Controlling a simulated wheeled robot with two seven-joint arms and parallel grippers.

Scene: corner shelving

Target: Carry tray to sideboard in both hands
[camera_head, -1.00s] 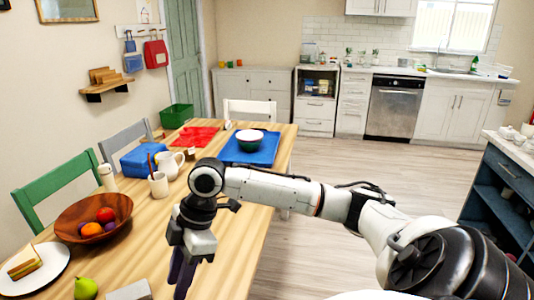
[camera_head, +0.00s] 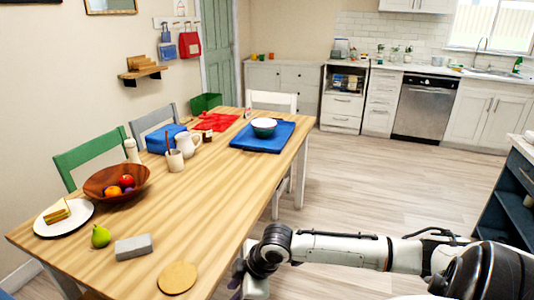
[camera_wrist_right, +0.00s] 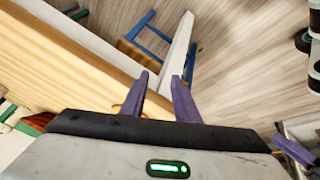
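The blue tray (camera_head: 262,138) lies flat on the far end of the wooden table. A low white cabinet (camera_head: 283,88), which looks like the sideboard, stands against the back wall. My right arm reaches in low from the right in the head view, its gripper mostly cut off by the bottom edge. In the right wrist view my right gripper (camera_wrist_right: 160,75) has its purple fingers apart with nothing between them. A purple piece at that view's lower right may be part of my left gripper.
The table (camera_head: 205,215) carries a fruit bowl (camera_head: 117,181), a plate with a sandwich (camera_head: 63,218), a pear, a grey block (camera_head: 133,247), a round coaster (camera_head: 177,277) and a mug. Chairs stand along its sides. The floor (camera_head: 370,190) right of the table is open.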

